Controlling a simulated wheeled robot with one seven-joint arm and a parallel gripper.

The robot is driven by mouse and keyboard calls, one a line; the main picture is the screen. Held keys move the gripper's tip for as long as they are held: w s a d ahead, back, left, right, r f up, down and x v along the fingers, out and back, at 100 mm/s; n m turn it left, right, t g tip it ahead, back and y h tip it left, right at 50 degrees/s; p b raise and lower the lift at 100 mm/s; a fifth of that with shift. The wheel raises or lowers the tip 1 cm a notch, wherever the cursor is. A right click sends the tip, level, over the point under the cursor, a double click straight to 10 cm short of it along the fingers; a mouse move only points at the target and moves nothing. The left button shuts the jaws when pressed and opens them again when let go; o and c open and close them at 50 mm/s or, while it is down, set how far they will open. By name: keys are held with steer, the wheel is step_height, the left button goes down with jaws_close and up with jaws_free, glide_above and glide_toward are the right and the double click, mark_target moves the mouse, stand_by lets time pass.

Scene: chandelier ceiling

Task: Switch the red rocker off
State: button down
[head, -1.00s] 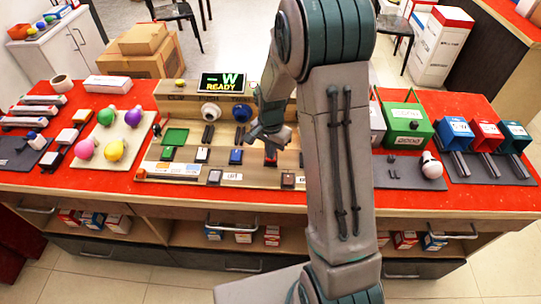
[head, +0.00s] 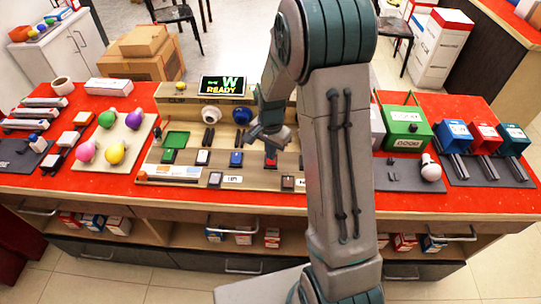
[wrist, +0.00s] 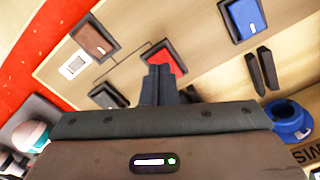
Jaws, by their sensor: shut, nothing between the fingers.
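The red rocker (head: 270,160) sits on the wooden switch board (head: 225,170), right of the blue rocker (head: 236,158). In the wrist view the red rocker (wrist: 166,60) shows in a dark frame just beyond my fingertips, which hide its lower part. My gripper (head: 256,140) is shut and empty, above and slightly left of the red rocker in the head view. In the wrist view my gripper (wrist: 159,72) points at the rocker; I cannot tell whether it touches. Which side of the rocker is pressed is unclear.
A brown rocker (wrist: 94,38) and the blue rocker (wrist: 243,17) flank the red one in the wrist view. A dark switch (wrist: 107,96) and a blue round part (wrist: 289,118) are near.

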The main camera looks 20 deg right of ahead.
steer(key=shift+r+p, duration=1.4)
steer(key=shift+r, duration=1.05)
steer(key=shift+r, duration=0.1)
step_height(320, 180, up, 7)
steer(key=n+t, duration=0.1)
steer(key=n, duration=0.1)
glide_above(271, 163)
steer(key=s, duration=0.4)
steer(key=s+r+n+t, duration=0.1)
steer(key=s+r+n, duration=0.3)
steer(key=s, duration=0.4)
steer(key=s+r+n+t, duration=0.1)
steer(key=s+r+n, duration=0.2)
steer(key=s+r, duration=0.3)
steer(key=s, duration=0.3)
steer(key=shift+r+n, duration=0.3)
steer(key=shift+n, duration=0.1)
